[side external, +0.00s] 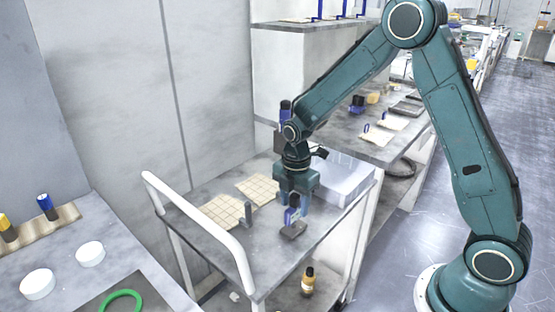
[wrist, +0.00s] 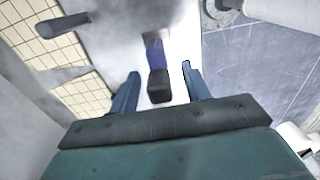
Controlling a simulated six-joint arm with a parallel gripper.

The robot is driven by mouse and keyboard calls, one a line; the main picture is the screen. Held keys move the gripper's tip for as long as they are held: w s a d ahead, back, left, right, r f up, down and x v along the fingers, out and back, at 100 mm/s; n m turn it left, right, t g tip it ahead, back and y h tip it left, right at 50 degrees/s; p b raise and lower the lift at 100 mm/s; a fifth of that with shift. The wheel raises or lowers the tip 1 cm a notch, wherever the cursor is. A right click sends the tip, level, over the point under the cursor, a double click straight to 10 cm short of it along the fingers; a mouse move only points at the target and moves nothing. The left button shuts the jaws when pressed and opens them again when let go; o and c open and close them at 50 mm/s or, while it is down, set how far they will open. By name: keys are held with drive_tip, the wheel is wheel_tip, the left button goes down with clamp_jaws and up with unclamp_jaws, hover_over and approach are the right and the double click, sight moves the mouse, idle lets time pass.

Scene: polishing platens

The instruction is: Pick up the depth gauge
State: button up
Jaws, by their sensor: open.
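The item I take to be the depth gauge (side external: 291,216) is a small blue and black upright piece. It stands at a dark grey block (side external: 293,231) on the white-railed cart. My gripper (side external: 294,202) points down right over it, with its fingers open. In the wrist view the gauge (wrist: 156,84) shows its black end and blue body between the two open blue fingers of my gripper (wrist: 160,72), with gaps on both sides.
A grey post (side external: 248,212) stands on the cart left of the gauge, near beige tiled pads (side external: 223,210). A pale tray (side external: 345,178) lies at the cart's right. The white rail (side external: 205,232) edges the left side. A yellow-labelled bottle (side external: 308,281) is on the lower shelf.

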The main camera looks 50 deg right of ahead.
clamp_jaws()
drive_tip(key=shift+r, duration=0.15)
idle(0.4)
wheel_tip(320, 180, up, 20)
idle(0.7)
idle(0.4)
